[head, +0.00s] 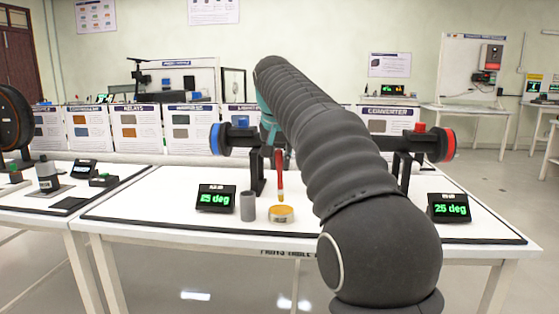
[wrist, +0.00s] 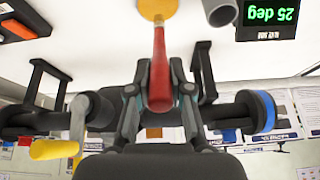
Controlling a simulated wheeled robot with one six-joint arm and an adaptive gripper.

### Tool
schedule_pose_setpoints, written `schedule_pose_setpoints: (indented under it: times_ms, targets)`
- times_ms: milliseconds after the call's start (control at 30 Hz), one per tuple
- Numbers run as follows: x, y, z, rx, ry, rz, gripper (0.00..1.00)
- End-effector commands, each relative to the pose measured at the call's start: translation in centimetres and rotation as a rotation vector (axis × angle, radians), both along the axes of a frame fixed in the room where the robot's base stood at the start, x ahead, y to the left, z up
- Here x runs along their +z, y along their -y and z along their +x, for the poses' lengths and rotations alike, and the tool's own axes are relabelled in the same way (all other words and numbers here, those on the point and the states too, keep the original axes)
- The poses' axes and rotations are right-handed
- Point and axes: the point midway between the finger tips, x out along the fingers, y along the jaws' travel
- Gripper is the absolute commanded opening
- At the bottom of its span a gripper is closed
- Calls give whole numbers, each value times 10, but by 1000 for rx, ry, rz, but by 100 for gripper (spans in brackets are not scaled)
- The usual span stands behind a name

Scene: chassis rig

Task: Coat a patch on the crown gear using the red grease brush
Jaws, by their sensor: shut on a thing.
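My gripper (wrist: 160,82) is shut on the red grease brush (wrist: 158,62), with a finger on each side of the handle. In the head view the brush (head: 280,172) hangs nearly upright, its tip at the top of a yellow grease tin (head: 281,214). The tin's edge also shows in the wrist view (wrist: 157,9). I cannot tell whether the bristles touch the grease. My arm hides most of my gripper and the middle of the rig in the head view. I cannot make out the crown gear for certain.
A grey cylindrical cup (head: 248,206) stands just left of the tin. The rig has a blue end (head: 215,139) and a red end (head: 450,145) on black stands. Two displays (head: 216,198) (head: 449,208) stand on the white table (head: 150,212). A yellow handle (wrist: 52,149) shows in the wrist view.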

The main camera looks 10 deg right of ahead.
Motion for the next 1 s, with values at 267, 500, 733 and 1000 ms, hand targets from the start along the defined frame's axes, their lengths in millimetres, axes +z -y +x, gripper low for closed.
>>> schedule_pose_setpoints:
  times_ms: [267,500,733,1000]
  targets:
    - [23,0,0,0,1,0,0]
    - [36,0,1,0,3,0,0]
    - [46,0,0,0,1,1,0]
    - [47,0,0,0,1,0,0]
